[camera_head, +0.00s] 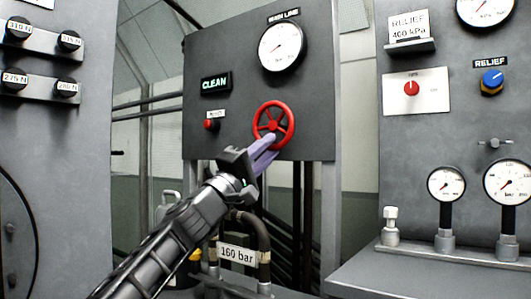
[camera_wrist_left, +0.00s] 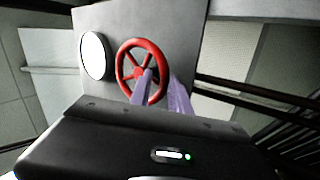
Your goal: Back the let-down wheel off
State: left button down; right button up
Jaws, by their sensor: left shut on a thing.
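The red spoked wheel (camera_head: 286,116) is on the grey middle panel, below the main line gauge (camera_head: 281,47). My left arm comes up from the lower left. Its gripper (camera_head: 268,146) has purple fingers that reach the lower part of the wheel and are shut on it. In the left wrist view the wheel (camera_wrist_left: 125,51) stands tilted, and the fingers of the left gripper (camera_wrist_left: 160,88) meet its lower right side. The exact contact on the rim or spoke is partly hidden by the fingers. My right gripper is not in view.
Hoses with a 160 bar label (camera_head: 237,254) are below. The right panel has a blue relief knob (camera_head: 492,80) and gauges (camera_head: 446,184). Labelled knobs (camera_head: 69,41) are at left.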

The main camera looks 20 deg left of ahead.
pick_arm(q)
jog(key=shift+s+a+r, duration=0.1)
jog(key=shift+r, duration=0.25)
jog(key=c, duration=1.4)
grip_release()
jog(key=shift+d, duration=0.2)
jog(key=shift+c, duration=0.2)
jog(key=shift+o, duration=1.2)
jog(key=shift+w+f, duration=0.2)
jog(key=shift+f, duration=0.1)
jog(key=v, duration=0.7)
jog(key=shift+s+a+b, duration=0.2)
jog(key=shift+s+b, duration=0.1)
jog(key=shift+b, duration=0.1)
jog(key=shift+f, duration=0.1)
